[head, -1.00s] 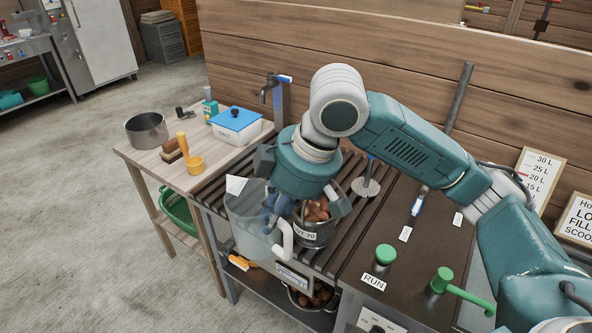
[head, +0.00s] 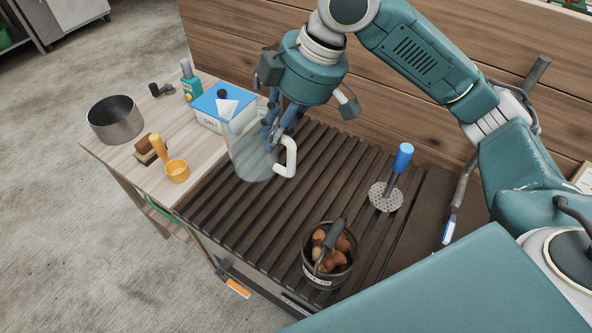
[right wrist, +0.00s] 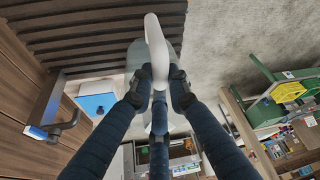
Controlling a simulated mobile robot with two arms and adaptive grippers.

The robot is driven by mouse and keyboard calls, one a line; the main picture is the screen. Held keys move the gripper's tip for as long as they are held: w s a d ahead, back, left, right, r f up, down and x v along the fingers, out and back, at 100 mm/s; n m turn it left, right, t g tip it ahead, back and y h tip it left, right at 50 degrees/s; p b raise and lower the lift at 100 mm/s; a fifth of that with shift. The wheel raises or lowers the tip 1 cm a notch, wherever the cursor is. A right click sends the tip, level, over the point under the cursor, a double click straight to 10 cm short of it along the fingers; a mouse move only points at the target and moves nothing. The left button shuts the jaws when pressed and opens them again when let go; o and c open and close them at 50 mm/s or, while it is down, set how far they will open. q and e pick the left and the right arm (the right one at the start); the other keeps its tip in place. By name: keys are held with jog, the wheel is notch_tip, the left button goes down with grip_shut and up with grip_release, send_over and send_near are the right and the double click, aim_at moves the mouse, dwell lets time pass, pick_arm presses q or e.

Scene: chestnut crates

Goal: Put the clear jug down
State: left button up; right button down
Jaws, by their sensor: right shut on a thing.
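The clear jug (head: 248,152) is upright at the left end of the dark slatted worktop (head: 300,185), beside the salt box. I cannot tell whether its base touches the slats. Its white handle (head: 290,158) points right. My right gripper (head: 275,135) is shut on the jug, its blue fingers at the handle side. In the right wrist view the fingers (right wrist: 159,80) close around the white handle (right wrist: 155,40), with the clear body behind, partly hidden. My left gripper is not in view.
A bucket of chestnuts (head: 311,268) stands at the front of the slats. A blue-handled skimmer (head: 384,196) is at the right. The salt box (head: 210,122), yellow scoop (head: 178,172), brush (head: 146,153) and steel pot (head: 116,128) are on the pale table. The middle slats are clear.

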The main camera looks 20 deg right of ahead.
notch_tip(320, 180, down, 19)
jog(key=s+p, duration=0.1)
jog(key=shift+s+a, duration=0.3)
jog(key=shift+a, duration=0.05)
jog(key=c, duration=2.1)
grip_release()
jog(key=shift+f, duration=0.15)
jog(key=o, duration=0.4)
jog(key=shift+o, duration=0.2)
jog(key=v, duration=1.2)
jog(key=shift+b, duration=0.3)
jog(key=shift+s, duration=0.15)
